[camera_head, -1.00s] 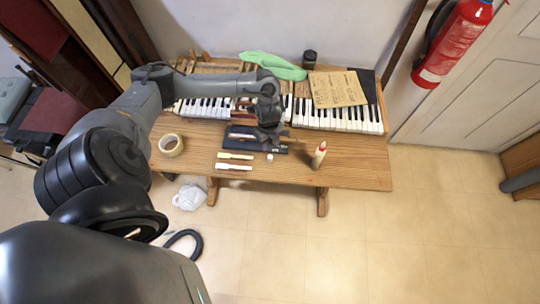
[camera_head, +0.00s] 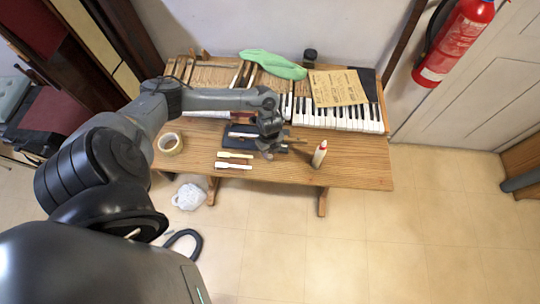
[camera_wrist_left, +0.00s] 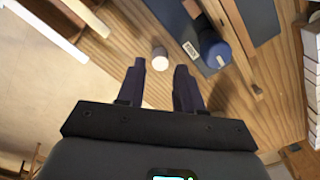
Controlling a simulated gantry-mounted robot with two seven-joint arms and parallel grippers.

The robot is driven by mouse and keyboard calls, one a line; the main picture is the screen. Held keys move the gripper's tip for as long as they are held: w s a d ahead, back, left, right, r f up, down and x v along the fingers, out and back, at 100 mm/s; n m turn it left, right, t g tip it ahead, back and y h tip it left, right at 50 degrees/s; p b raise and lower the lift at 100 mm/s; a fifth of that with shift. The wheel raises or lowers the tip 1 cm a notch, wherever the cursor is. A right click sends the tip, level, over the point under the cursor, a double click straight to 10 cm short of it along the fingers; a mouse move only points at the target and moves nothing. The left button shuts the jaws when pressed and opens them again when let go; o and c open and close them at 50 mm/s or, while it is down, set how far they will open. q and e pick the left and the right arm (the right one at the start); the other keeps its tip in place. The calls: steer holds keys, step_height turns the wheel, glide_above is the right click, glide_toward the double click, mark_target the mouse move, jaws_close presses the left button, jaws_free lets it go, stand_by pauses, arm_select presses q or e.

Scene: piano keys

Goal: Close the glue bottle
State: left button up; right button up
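The glue bottle (camera_head: 319,157), white with a reddish tip, stands upright on the right part of the wooden table. My left gripper (camera_head: 268,154) is over the table to the left of the bottle, pointing down. In the left wrist view its two dark fingers (camera_wrist_left: 160,69) are apart with nothing held. A small white cap (camera_wrist_left: 160,58) sits on the table just past the fingertips, roughly in line with the gap between them. In the head view the gripper hides the cap. My right gripper is not in view.
A dark blue flat item (camera_head: 240,131) and a blue round object (camera_wrist_left: 213,50) lie close to the left gripper. Piano keys (camera_head: 340,117), cardboard (camera_head: 337,89) and green cloth (camera_head: 272,65) are behind.

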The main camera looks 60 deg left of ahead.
mark_target(270, 156)
arm_select(q)
steer(key=shift+d+f, duration=0.1)
steer(key=shift+f, duration=1.6)
jaws_close()
